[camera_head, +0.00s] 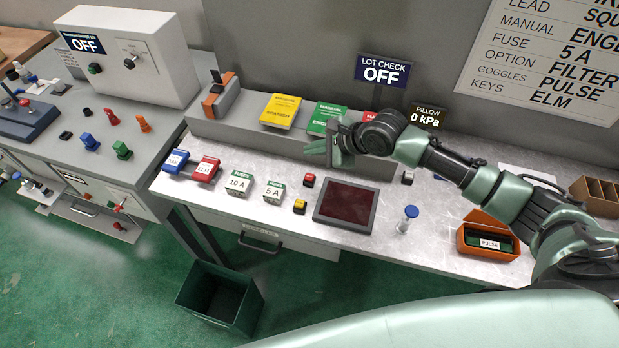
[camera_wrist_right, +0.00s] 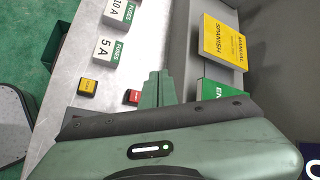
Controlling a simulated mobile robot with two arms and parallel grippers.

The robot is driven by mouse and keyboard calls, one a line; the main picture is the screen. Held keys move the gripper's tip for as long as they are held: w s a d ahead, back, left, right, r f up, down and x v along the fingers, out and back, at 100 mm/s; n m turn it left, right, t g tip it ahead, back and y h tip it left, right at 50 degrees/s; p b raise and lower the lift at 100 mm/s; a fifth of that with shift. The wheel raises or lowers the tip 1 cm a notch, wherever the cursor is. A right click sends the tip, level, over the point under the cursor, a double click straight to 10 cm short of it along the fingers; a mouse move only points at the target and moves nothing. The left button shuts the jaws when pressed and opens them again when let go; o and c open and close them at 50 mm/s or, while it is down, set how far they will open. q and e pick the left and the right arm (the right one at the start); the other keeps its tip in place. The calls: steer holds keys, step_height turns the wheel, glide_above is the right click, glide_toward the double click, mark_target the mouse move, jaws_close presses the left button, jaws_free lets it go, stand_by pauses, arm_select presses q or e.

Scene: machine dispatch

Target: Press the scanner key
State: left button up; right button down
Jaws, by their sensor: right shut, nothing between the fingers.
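A dark red flat panel (camera_head: 347,205) in a dark frame lies on the metal worktop. Beside its left edge are two small block-shaped keys, a red-topped key (camera_head: 308,180) and a yellow-topped key (camera_head: 299,206); I cannot read labels telling which is the scanner key. My right gripper (camera_head: 318,150) is shut and empty, above the back of the worktop, behind the red key. In the right wrist view its green fingertips (camera_wrist_right: 158,86) show close to the red key (camera_wrist_right: 132,97), with the yellow key (camera_wrist_right: 88,87) further left. My left gripper is not in view.
Fuse boxes (camera_head: 238,184) and two tagged blue and red items stand to the left. Manuals (camera_head: 281,110) lie on the back ledge. A blue-capped vial (camera_head: 408,218) and an orange bin (camera_head: 486,238) stand to the right. The LOT CHECK sign (camera_head: 382,70) reads OFF.

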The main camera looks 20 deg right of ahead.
steer(key=b, duration=0.7)
glide_above(313, 178)
step_height(313, 178, down, 6)
steer(key=shift+f, duration=0.9)
steer(key=shift+f, duration=0.1)
stand_by(0.8)
steer(key=shift+f+p, duration=0.3)
steer(key=shift+p, duration=0.1)
